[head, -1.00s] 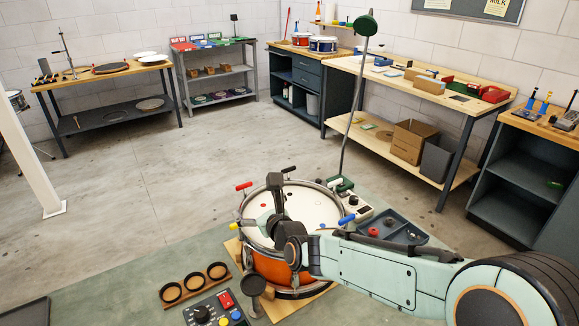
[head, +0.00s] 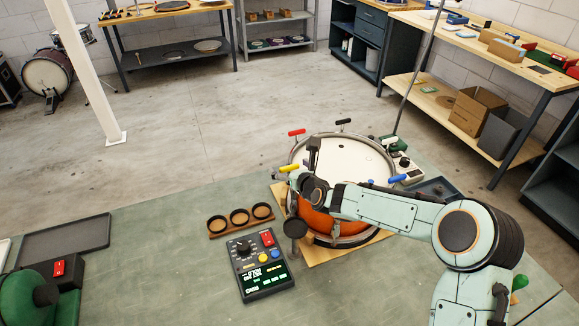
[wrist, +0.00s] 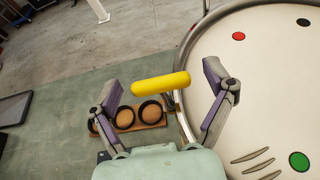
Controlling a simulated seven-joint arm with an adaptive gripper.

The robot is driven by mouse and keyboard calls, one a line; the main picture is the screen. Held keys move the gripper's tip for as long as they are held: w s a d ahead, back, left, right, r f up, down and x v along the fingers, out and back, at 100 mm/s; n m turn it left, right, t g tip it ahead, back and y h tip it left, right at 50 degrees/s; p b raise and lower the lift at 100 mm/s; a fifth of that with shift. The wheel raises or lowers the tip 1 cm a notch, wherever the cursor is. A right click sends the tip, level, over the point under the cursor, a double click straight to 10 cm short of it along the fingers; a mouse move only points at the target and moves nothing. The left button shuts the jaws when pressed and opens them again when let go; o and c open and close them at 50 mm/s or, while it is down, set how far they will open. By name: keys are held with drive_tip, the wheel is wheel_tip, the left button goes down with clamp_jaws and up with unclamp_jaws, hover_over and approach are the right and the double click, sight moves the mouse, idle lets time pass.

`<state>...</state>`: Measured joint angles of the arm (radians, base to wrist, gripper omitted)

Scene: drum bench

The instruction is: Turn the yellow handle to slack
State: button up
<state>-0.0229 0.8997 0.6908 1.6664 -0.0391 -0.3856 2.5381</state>
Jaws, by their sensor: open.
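The yellow handle (head: 289,168) sits at the left rim of the orange drum (head: 318,222) in the head view. In the wrist view the yellow handle (wrist: 160,84) lies crosswise between the spread fingers of my gripper (wrist: 163,96), with a gap visible on both sides. My gripper (head: 308,168) is over the left edge of the drum in the head view. It is open and holds nothing. The handle's metal stem shows below it in the wrist view. The drum has a white head with coloured dots.
Red (head: 297,132), black (head: 343,121) and blue (head: 398,178) handles stand around the rim. A control box with a lit display (head: 260,264) and a wooden rack of three dark rings (head: 240,217) lie left of the drum. A dark tray (head: 65,240) is farther left.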

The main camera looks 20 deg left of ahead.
drive_tip(key=c, duration=1.2)
drive_tip(key=shift+o, duration=0.2)
drive_tip(key=shift+n+g+y, duration=0.5)
drive_tip(key=shift+n, duration=0.1)
drive_tip(key=shift+d+n+g+y, duration=0.1)
drive_tip(key=shift+n+g+y, duration=0.4)
drive_tip(key=shift+n+g, duration=0.15)
drive_tip(key=n+g+y, duration=0.1)
drive_tip(key=n+g, duration=0.2)
drive_tip(key=shift+n+g+y, duration=0.25)
drive_tip(key=shift+g+y, duration=0.05)
drive_tip(key=shift+g, duration=0.05)
drive_tip(key=n+g, duration=0.4)
drive_tip(key=g, duration=0.1)
drive_tip(key=shift+f, duration=0.1)
drive_tip(key=shift+s+n+g, duration=0.1)
drive_tip(key=shift+n+g, duration=0.4)
drive_tip(key=shift+g, duration=0.1)
drive_tip(key=o, duration=1.2)
drive_tip(key=shift+c, duration=0.2)
